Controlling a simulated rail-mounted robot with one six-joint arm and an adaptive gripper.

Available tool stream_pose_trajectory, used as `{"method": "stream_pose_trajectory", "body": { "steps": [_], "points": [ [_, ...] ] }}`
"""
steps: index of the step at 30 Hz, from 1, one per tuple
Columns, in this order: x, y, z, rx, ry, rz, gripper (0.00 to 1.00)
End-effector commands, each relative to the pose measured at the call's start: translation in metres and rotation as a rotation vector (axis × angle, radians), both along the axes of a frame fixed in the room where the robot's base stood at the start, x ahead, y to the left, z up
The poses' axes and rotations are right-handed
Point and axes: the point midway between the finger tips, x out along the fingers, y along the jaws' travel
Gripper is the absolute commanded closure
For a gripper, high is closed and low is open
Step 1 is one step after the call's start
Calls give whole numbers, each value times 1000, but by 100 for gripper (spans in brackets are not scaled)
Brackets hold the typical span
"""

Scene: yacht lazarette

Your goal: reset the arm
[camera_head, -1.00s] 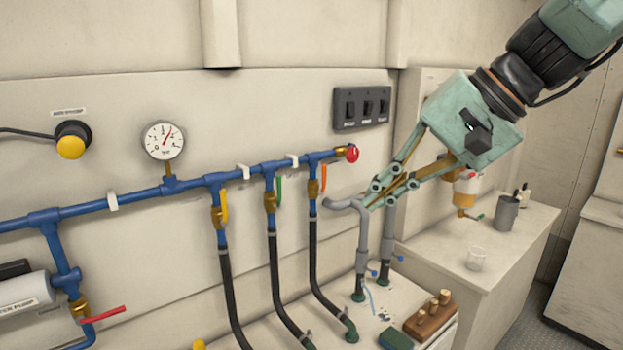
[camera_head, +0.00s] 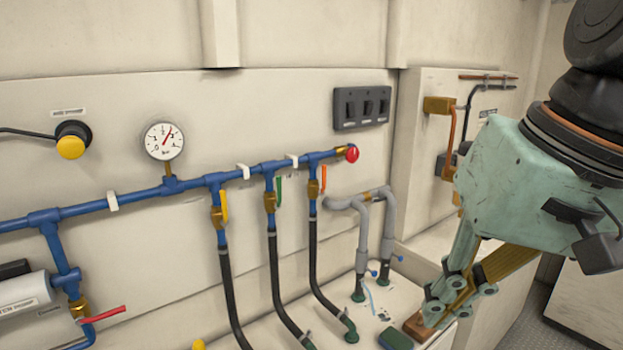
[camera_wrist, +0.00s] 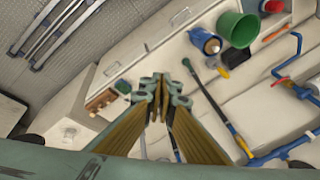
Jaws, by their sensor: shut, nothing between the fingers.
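My gripper (camera_head: 438,308) is at the right of the head view, pale green with brass-coloured finger parts, pointing down. Its fingers are shut with nothing between them. In the head view the fingertips overlap the brown wooden block (camera_head: 416,328) on the counter; I cannot tell from this view whether they touch. In the wrist view the shut fingers (camera_wrist: 162,82) show in the middle, and the wooden block (camera_wrist: 101,101) lies to their left, apart from them in the picture.
A blue pipe (camera_head: 130,199) with a gauge (camera_head: 164,141), coloured valve handles and black hoses runs along the left wall. Grey bent pipes (camera_head: 362,235) rise left of my gripper. A switch panel (camera_head: 361,107) is on the wall. A green bucket (camera_wrist: 237,29) shows in the wrist view.

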Motion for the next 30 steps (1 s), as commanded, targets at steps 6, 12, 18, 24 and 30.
{"method": "stream_pose_trajectory", "body": {
  "steps": [6, 12, 18, 24, 30],
  "points": [
    [-36, -19, -12, -99, -24, 30, 100],
    [-61, -37, -22, -179, -48, 54, 100],
    [-74, -48, -27, -225, -64, 66, 100],
    [-76, -51, -28, -237, -67, 69, 100],
    [-76, -50, -28, -237, -67, 69, 100]
  ]
}}
